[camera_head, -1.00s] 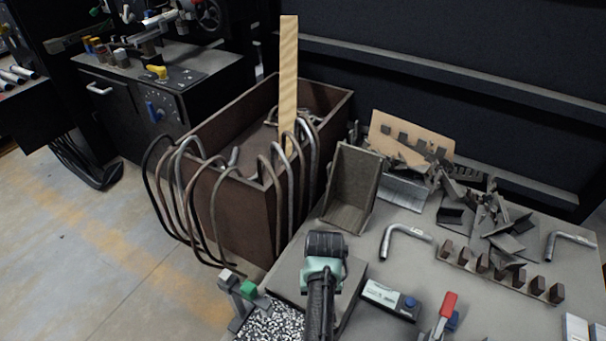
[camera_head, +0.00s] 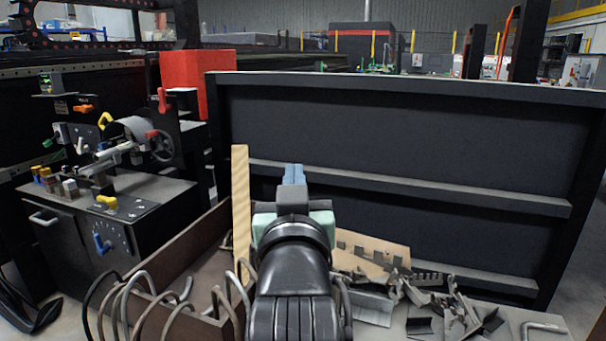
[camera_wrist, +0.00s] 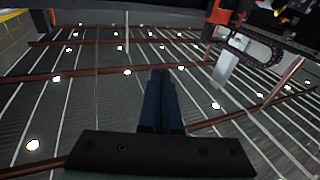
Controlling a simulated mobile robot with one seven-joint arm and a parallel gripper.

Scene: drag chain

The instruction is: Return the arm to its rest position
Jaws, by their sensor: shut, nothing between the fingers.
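My gripper (camera_head: 294,172) stands upright in the middle of the head view, raised in front of the dark panel. Its blue fingers are together with nothing between them. In the wrist view the fingers (camera_wrist: 161,100) point up toward the ceiling and its lights, side by side and empty. My black forearm hides part of the brown bin and the table behind it.
A brown bin (camera_head: 178,247) with bent rods on its rim and a wooden plank (camera_head: 241,215) stands left of my arm. Metal scraps (camera_head: 440,305) lie on the table at right. A black machine (camera_head: 125,200) stands at left, and a dark panel (camera_head: 400,130) is behind.

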